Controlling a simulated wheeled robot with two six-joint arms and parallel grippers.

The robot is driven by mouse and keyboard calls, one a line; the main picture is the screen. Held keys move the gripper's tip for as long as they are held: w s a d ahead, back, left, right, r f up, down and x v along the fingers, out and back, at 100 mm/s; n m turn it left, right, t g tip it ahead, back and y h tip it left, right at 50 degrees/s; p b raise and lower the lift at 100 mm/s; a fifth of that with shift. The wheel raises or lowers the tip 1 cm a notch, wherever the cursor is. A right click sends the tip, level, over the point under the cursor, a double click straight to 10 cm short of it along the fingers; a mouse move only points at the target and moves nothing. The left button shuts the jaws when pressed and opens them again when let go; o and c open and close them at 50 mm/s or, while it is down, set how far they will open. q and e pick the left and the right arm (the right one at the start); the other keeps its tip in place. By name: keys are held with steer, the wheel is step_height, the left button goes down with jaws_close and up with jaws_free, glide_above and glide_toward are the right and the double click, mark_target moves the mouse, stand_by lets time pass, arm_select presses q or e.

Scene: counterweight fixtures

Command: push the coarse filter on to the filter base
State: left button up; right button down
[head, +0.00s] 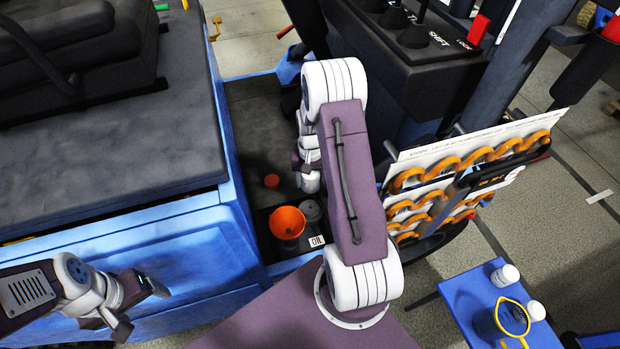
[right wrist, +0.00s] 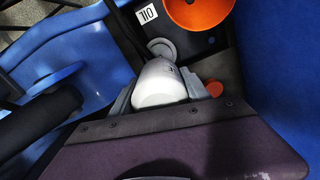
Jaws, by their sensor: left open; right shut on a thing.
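My right gripper (right wrist: 158,96) is shut on a pale cylinder with a white end and grey body, which I take to be the coarse filter (right wrist: 160,84). In the head view my right gripper (head: 308,166) hangs over the dark engine bay, largely hidden by its own arm. A round grey piece, perhaps the filter base (head: 311,211), stands just in front of it; it also shows in the right wrist view (right wrist: 161,47), beside the filter's far end. I cannot tell whether they touch. My left gripper (head: 140,306) is open and empty at the lower left.
An orange funnel (head: 287,222) stands close beside the grey piece, with an OIL label (head: 317,241) near it. A small red-orange cap (head: 271,181) lies behind the funnel. Blue bodywork (head: 205,245) bounds the bay. A blue table (head: 465,290) stands at lower right.

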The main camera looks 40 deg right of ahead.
step_height(320, 180, down, 7)
steer(key=b, duration=0.6)
steer(key=shift+f+b, duration=0.5)
steer(key=shift+f, duration=0.05)
steer(key=shift+r, duration=0.1)
steer(key=shift+p, duration=0.4)
